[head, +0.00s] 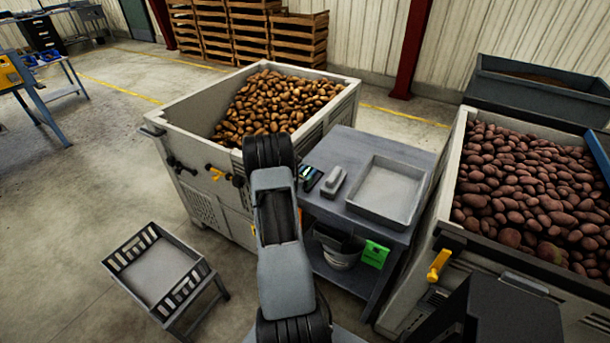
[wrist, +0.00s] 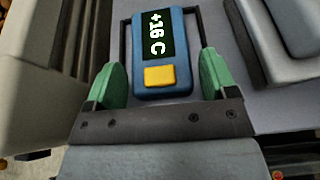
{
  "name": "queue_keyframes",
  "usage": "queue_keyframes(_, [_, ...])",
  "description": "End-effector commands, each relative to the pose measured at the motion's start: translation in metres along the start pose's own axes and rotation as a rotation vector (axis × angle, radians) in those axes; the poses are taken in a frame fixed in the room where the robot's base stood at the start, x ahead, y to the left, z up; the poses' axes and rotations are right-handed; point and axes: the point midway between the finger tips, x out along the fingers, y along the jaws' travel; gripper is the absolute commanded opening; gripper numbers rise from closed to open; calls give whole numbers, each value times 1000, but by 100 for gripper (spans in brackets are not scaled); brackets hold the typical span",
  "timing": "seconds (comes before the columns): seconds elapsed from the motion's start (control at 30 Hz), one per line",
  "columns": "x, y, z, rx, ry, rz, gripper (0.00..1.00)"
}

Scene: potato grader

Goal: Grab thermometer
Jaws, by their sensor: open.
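The thermometer (wrist: 163,55) is a blue handheld device with a dark display reading "+16 C" and a yellow button. In the wrist view it lies between the two green fingers of my gripper (wrist: 160,82), which are apart, one on each side. In the head view the thermometer (head: 308,176) shows small at the left edge of the grey side table (head: 350,147), partly behind my arm. My gripper's fingers are hidden by my arm there.
A grey device (head: 334,181) and a shallow tray (head: 386,190) stand right of the thermometer on the table. A crate of brown potatoes (head: 180,118) stands close on the left, and a crate of red potatoes (head: 447,190) on the right. A slatted stand (head: 162,272) is at lower left.

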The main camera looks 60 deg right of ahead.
Motion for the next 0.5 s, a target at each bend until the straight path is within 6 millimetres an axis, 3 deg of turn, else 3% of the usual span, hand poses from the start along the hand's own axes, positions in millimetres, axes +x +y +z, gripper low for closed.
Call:
queue_keyframes(0.2, [23, 0, 1, 1, 1, -1, 79])
queue_keyframes(0.5, [27, 1, 0, 1, 0, 1, 79])
